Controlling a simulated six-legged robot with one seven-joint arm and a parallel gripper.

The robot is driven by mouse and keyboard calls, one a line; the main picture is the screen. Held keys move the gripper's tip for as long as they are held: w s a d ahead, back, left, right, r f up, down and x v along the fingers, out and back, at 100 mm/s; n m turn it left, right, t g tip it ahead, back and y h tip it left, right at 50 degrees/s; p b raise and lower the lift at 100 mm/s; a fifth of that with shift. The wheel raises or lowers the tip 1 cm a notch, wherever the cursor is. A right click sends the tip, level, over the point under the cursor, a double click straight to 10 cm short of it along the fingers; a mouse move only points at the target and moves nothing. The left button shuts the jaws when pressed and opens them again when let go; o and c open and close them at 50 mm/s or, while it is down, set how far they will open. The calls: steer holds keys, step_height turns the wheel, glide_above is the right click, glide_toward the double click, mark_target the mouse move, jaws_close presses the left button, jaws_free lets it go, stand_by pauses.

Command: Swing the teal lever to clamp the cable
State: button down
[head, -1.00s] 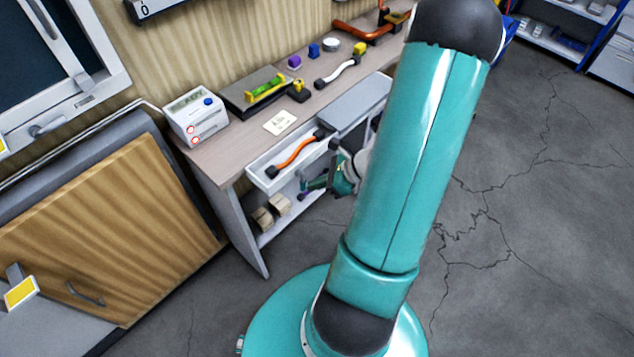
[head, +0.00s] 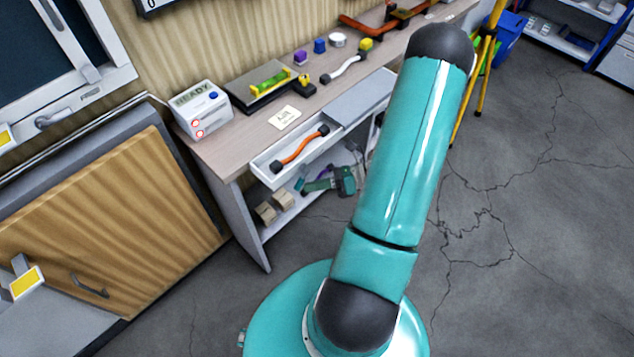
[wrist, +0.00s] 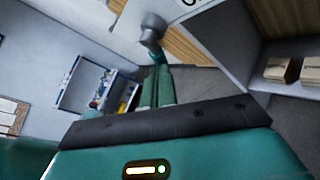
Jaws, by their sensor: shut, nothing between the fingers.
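My gripper (head: 306,187) is below the open drawer in the head view, its fingers pointing left. In the wrist view its green fingers (wrist: 157,72) lie together with nothing between them. A small teal piece (head: 300,177) stands just beyond the fingertips in the head view. In the wrist view a teal stem with a grey knob shows past the fingertips; it looks like the teal lever (wrist: 156,56). I cannot tell whether the fingers touch it. The clamp itself is not clear.
Wooden blocks (head: 266,212) sit on the lower shelf left of my gripper. A yellow tripod (head: 484,75) stands behind my arm. The floor at right is clear.

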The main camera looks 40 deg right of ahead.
steer(key=shift+a+r+m+t+y, duration=0.3)
steer(key=shift+a+m+y, duration=0.1)
steer(key=shift+a, duration=0.1)
steer(key=shift+a+r+m+t+y, duration=0.15)
steer(key=shift+a+m+t+y, duration=0.15)
steer(key=shift+a+m+y, duration=0.15)
steer(key=shift+s+f, duration=0.1)
steer(key=s+d+f, duration=0.4)
steer(key=s+d, duration=0.4)
steer(key=s, duration=0.1)
steer(key=shift+d, duration=0.2)
stand_by(0.4)
